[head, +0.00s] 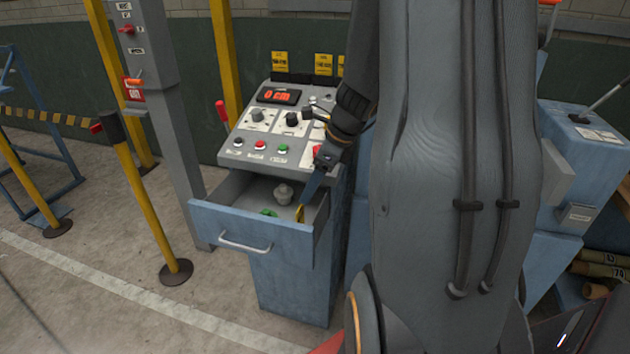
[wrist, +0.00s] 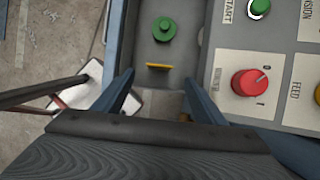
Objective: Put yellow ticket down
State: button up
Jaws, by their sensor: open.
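The yellow ticket (head: 299,213) is in the open drawer (head: 232,222) of the blue console, near its right end. In the wrist view the yellow ticket (wrist: 158,67) shows as a thin strip, seen nearly edge-on. My gripper (head: 309,196) reaches down into the drawer. In the wrist view my gripper (wrist: 158,77) has its two blue fingers wide apart, one to each side of the ticket, with gaps on both sides. I cannot tell whether the ticket's lower edge rests on the drawer floor.
A green knob-like piece (wrist: 164,29) and a grey knob-like piece (head: 284,193) are also in the drawer. The control panel (head: 265,137) with dials and buttons rises behind it. More yellow tickets (head: 279,62) stand along the panel's top. A yellow post (head: 150,205) stands left.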

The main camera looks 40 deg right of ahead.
jog(key=s+a+n, duration=0.1)
jog(key=a+n, duration=0.2)
jog(key=n, duration=0.1)
jog(key=s+a+n+g, duration=0.1)
jog(key=s+a+n, duration=0.1)
jog(key=a+n, duration=0.1)
jog(key=s+a+r+n, duration=0.1)
jog(key=a+n, duration=0.3)
jog(key=shift+s+n+g+h, duration=0.15)
jog(key=shift+n+g+h, duration=0.15)
jog(key=shift+g+h, duration=0.1)
jog(key=s+a+n+h, duration=0.2)
jog(key=s+a+n, duration=0.5)
jog(key=n, duration=1)
jog(key=shift+a+r+g, duration=0.15)
jog(key=shift+a+g, duration=0.15)
jog(key=shift+a, duration=0.45)
jog(key=shift+w, duration=0.1)
